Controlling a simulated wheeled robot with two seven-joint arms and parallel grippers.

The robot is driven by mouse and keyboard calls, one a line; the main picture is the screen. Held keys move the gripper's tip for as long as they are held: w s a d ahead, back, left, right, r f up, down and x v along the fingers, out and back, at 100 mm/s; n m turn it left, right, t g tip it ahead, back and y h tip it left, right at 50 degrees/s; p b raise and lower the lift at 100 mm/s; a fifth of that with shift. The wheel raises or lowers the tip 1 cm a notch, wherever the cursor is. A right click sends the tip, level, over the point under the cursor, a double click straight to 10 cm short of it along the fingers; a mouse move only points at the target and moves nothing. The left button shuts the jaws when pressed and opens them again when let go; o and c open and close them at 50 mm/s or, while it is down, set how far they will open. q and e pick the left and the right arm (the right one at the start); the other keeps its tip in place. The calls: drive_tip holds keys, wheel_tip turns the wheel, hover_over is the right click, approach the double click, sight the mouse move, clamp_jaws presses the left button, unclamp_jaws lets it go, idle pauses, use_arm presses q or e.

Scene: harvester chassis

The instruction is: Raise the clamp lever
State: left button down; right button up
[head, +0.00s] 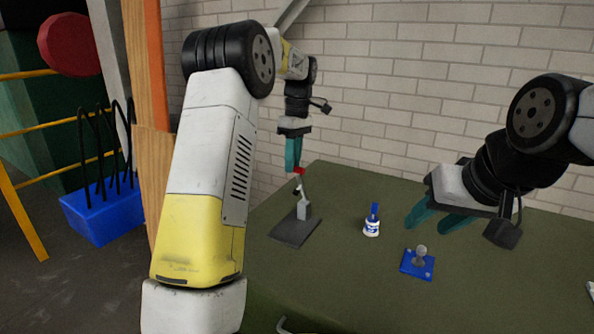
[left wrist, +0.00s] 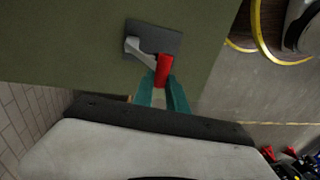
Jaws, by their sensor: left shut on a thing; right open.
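The clamp lever (head: 301,184) rises steeply from a grey post on a dark base plate (head: 295,230) at the left part of the green table. Its red tip (head: 299,170) is between the fingers of my left gripper (head: 293,155), which is shut on it from above. In the left wrist view the red handle (left wrist: 163,70) lies between the teal fingers (left wrist: 163,95), with the grey lever arm and plate (left wrist: 165,38) beyond. My right gripper (head: 440,217) is open and empty above the right part of the table.
A white bottle with a blue top (head: 372,222) stands mid-table. A blue plate with a grey knob (head: 417,263) lies below my right gripper. A brick wall (head: 430,90) is behind the table. A blue bin (head: 97,213) stands on the floor at left.

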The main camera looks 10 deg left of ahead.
use_arm(q)
drive_tip(key=w, duration=0.1)
drive_tip(key=w+d, duration=0.1)
drive_tip(key=shift+w+d, duration=0.1)
drive_tip(key=shift+w, duration=0.3)
drive_tip(key=shift+r, duration=0.1)
drive_tip(key=c, duration=1.3)
unclamp_jaws()
drive_tip(key=shift+w+d, duration=0.15)
drive_tip(key=shift+w, duration=0.1)
drive_tip(key=shift+s, duration=0.1)
drive_tip(key=r, duration=0.2)
drive_tip(key=w+r, duration=0.1)
drive_tip(key=r, duration=0.4)
drive_tip(key=shift+w+d+r, duration=0.1)
drive_tip(key=shift+w+r, duration=0.05)
drive_tip(key=shift+r, duration=0.2)
